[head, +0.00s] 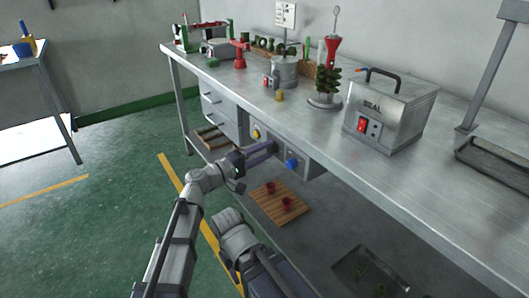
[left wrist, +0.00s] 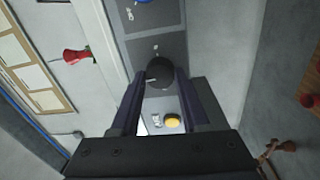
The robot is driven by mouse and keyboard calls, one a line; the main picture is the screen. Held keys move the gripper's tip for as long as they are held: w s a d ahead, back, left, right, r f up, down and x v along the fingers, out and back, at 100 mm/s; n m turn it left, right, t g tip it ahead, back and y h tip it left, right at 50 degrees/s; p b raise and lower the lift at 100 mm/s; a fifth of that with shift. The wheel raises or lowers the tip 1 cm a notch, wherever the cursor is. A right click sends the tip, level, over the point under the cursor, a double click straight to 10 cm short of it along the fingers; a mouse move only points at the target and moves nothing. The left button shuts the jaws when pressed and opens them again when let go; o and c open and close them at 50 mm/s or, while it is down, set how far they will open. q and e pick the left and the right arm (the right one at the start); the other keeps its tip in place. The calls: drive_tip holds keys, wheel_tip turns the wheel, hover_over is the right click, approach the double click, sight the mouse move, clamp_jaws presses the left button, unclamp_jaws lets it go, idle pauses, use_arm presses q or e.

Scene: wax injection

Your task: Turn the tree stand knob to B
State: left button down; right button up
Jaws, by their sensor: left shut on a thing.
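My left gripper (head: 265,151) reaches the control panel (head: 315,168) under the bench's front edge. In the left wrist view, its two dark fingers (left wrist: 160,82) are shut on a round black knob (left wrist: 160,71). A pale mark shows on the knob, but I cannot read its setting or the panel lettering. A yellow knob (left wrist: 172,121) sits on one side, and it also shows in the head view (head: 256,133). A blue knob (left wrist: 142,1) sits on the other side, also in the head view (head: 291,163). The gripper hides the black knob in the head view. My right gripper is not visible.
On the bench (head: 455,190) stand a metal box with a red switch (head: 385,115), a green wax tree (head: 325,85) and a metal pot (head: 285,72). Drawers (head: 220,112) are left of the panel.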

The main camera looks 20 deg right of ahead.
use_arm(q)
drive_tip(key=m, duration=1)
drive_tip(key=shift+m+g, duration=0.4)
drive_tip(key=m+p, duration=0.1)
drive_tip(key=m, duration=0.3)
drive_tip(key=shift+m, duration=2.6)
drive_tip(key=shift+g, duration=0.3)
drive_tip(key=shift+c, duration=2)
unclamp_jaws()
drive_tip(key=v, duration=0.8)
drive_tip(key=shift+r, duration=0.1)
